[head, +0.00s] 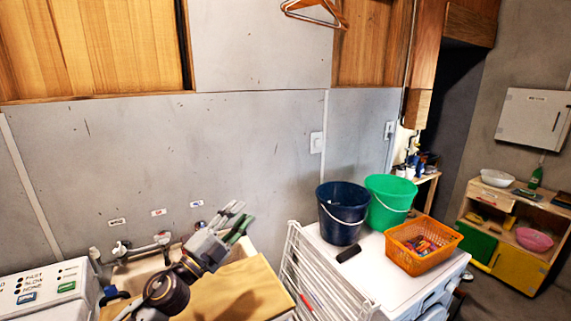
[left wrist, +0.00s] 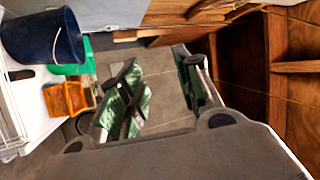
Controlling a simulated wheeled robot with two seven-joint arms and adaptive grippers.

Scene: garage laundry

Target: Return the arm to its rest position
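My left gripper (head: 236,218) is raised over the sink area in the head view, with its arm coming up from the bottom left. In the left wrist view its two green-padded fingers (left wrist: 160,92) stand apart with nothing between them. It is open and empty. A tan board or cloth (head: 245,287) lies below and behind it. My right gripper is in neither view.
A white washer top (head: 375,268) at right bears a navy bucket (head: 341,222), a green bucket (head: 388,210) and an orange basket (head: 405,264). A white folding rack (head: 320,275) stands beside it. Taps (head: 140,248) are behind my left arm. A hanger (head: 315,12) hangs above.

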